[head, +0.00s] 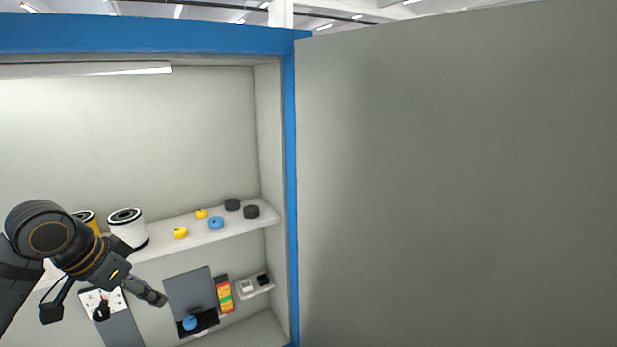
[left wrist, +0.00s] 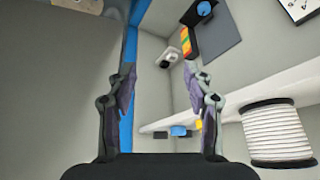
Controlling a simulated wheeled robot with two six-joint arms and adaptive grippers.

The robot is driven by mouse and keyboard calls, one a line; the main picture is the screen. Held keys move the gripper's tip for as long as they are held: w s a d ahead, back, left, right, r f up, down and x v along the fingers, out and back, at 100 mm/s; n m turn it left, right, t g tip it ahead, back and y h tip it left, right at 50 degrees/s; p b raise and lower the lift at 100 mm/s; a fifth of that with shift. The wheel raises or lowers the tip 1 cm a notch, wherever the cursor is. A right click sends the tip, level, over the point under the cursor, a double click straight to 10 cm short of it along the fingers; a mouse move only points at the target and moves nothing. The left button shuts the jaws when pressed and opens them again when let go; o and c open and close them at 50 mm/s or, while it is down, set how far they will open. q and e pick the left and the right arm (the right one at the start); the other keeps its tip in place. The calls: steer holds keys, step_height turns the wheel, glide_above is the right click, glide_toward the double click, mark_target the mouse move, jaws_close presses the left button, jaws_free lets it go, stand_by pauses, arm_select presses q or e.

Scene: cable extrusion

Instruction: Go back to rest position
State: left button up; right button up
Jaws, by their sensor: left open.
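My left arm comes in from the left in the head view, in front of the shelf's left end. My left gripper (head: 131,302) points down and to the right there. In the left wrist view the left gripper (left wrist: 165,75) has its two fingers wide apart, with nothing between them but the blue post and shelf behind. My right gripper is in neither view.
A shelf (head: 200,240) holds a white spool (head: 127,228), a partly hidden yellow spool (head: 86,220), and several yellow, blue and black rings. Below are a grey panel (head: 190,290), a red-yellow-green block (head: 224,295) and a small ledge. A large grey wall (head: 460,180) fills the right.

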arm_select(q)
steer(key=s+d+f+n, duration=0.1)
steer(key=s+d+f, duration=0.25)
steer(key=f, duration=0.65)
steer(key=s+d+f, duration=0.2)
steer(key=d+f, duration=0.2)
steer(key=f, duration=0.6)
steer(key=s+f+n+g+y, duration=0.1)
steer(key=s+f+n+y, duration=0.25)
steer(key=s+f, duration=0.75)
steer(key=s+a+f+g+b, duration=0.1)
steer(key=s+f+b, duration=0.1)
steer(key=f, duration=1.2)
steer(key=s+a+f+g+b, duration=0.1)
steer(key=s+a+f+b, duration=0.15)
steer(key=f, duration=1.25)
steer(key=s+f+b, duration=0.2)
steer(key=s+f, duration=1.5)
steer(key=s, duration=0.1)
steer(key=shift+s+a+f+n+g, duration=0.15)
steer(key=shift+f+n+g, duration=0.15)
steer(key=shift+n, duration=0.05)
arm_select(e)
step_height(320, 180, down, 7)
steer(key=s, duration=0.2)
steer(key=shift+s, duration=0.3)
arm_select(q)
steer(key=shift+h, duration=0.25)
